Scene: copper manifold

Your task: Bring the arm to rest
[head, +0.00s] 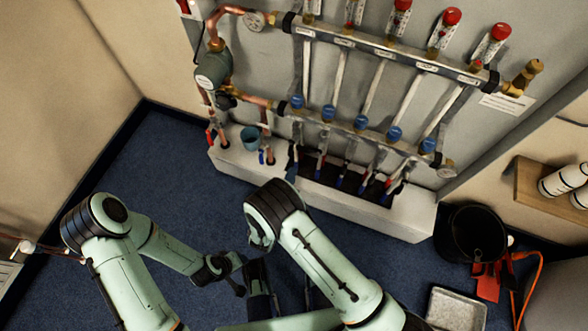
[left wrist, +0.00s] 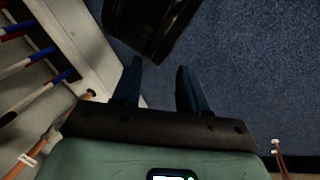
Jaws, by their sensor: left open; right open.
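My left arm comes in from the left, bends at a dark-banded joint and reaches low over the blue floor. Its gripper (head: 240,273) is small and partly hidden in the head view. In the left wrist view the left gripper (left wrist: 159,67) has its two blue fingers apart with nothing between them. My right arm rises from the bottom centre and folds back down at its dark joint. The right gripper (head: 258,288) is dark, open and close beside the left one; its fingertips are hard to make out. I see nothing held in it.
The copper manifold (head: 385,46), with red caps and blue knobs, is on the grey wall above a white plinth (head: 330,200). A blue cup (head: 250,138) is at the plinth's left. A black bucket (head: 470,235) and metal tray (head: 456,310) stand right. Blue carpet (head: 150,170) is free at left.

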